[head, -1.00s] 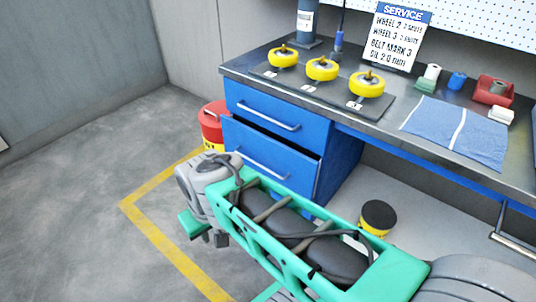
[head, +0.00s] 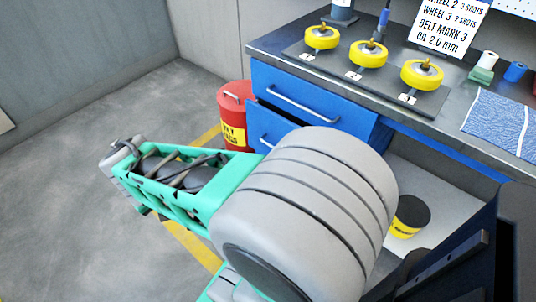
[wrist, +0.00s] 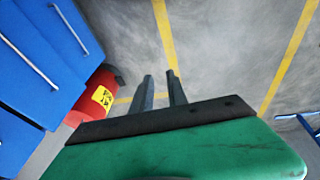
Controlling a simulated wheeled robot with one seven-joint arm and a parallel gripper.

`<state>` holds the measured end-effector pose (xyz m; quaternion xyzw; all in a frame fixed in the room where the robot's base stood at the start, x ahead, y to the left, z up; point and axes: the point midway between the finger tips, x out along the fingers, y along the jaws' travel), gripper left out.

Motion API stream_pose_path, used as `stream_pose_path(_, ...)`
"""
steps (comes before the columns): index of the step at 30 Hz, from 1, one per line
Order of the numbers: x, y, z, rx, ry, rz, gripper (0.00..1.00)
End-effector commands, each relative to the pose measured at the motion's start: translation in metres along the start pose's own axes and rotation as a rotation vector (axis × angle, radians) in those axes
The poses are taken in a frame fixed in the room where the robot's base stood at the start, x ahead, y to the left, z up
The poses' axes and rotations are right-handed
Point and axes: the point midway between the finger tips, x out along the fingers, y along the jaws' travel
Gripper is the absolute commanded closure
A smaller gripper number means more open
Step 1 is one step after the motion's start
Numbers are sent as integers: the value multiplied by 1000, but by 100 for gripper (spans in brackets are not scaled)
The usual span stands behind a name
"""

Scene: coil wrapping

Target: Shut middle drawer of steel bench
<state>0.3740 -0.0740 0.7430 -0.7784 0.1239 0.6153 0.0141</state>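The steel bench (head: 470,125) has blue drawers under its left end. The top drawer (head: 345,122) looks shut. Below it the middle drawer (head: 266,125) stands pulled out somewhat, with a dark gap above its front. My arm covers most of its front and handle in the head view. In the wrist view blue drawer fronts (wrist: 50,75) with handles lie at the left; I cannot tell which is which. My gripper (wrist: 160,90) is empty, its two fingers apart, over the floor and touching no drawer. In the head view its fingers are hard to make out.
A red bin (head: 233,105) with a yellow label stands left of the drawers, close to my arm. Yellow wheels (head: 369,53) and a blue cloth (head: 500,122) lie on the bench top. A black and yellow tub (head: 409,215) sits under the bench. Floor at the left is free.

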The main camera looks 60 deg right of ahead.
Motion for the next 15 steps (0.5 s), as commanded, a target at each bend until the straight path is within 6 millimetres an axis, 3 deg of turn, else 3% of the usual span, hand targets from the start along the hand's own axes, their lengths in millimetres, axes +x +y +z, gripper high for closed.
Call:
stream_pose_path(1,53,40,-1,75,-22,117,81)
stream_pose_path(2,78,70,-2,115,-23,205,81)
stream_pose_path(3,110,115,1,154,-28,339,81)
stream_pose_path(6,164,224,30,147,-61,699,81)
stream_pose_path(7,172,250,41,118,-77,797,81)
stream_pose_path(9,182,295,63,22,-114,989,81)
stream_pose_path(10,183,308,70,-23,-130,1052,81)
stream_pose_path(12,184,326,81,-117,-158,1157,81)
stream_pose_path(15,182,338,85,-189,-174,1224,81)
